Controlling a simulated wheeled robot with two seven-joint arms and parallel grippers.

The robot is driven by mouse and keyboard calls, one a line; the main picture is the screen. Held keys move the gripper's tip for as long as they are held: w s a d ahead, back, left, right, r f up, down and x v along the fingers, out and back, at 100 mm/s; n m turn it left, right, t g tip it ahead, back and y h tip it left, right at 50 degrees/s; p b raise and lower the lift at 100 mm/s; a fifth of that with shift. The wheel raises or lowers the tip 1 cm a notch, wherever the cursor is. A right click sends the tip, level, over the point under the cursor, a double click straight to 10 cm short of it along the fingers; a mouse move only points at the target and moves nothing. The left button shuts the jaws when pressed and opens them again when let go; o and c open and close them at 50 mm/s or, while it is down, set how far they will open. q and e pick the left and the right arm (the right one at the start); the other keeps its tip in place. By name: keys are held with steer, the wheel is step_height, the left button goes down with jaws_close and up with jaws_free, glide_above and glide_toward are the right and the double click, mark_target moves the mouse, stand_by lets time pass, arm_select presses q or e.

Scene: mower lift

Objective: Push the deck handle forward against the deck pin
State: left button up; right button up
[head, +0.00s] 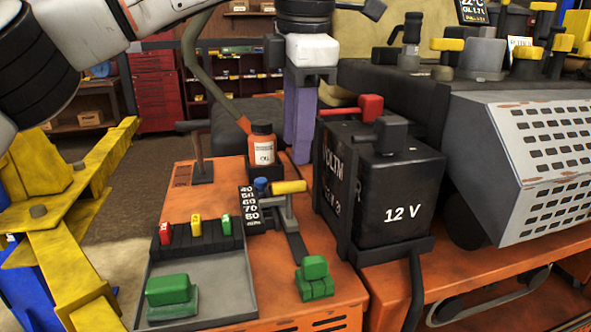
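A yellow-gripped handle (289,187) on a grey lever, which I take for the deck handle, stands on the orange console beside a black number scale (249,205). A blue-topped peg (261,185) sits just left of the yellow grip, by the scale; it may be the deck pin. I cannot tell whether handle and peg touch. My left gripper (299,150) points down with purple fingers, above and beyond the handle and apart from it in the picture. Its fingers look closed together with nothing between them. My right gripper is not in view.
An orange-brown bottle (262,150) stands behind the scale. A black 12 V battery (376,190) with a red clamp (366,107) is close on the right.

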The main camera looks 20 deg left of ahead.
mark_target(293, 183)
arm_select(q)
steer(key=f, duration=0.3)
steer(key=w+f, duration=0.1)
steer(key=f, duration=0.2)
steer(key=a+f, duration=0.1)
steer(key=f, duration=0.3)
steer(key=shift+w, duration=0.3)
jaws_close()
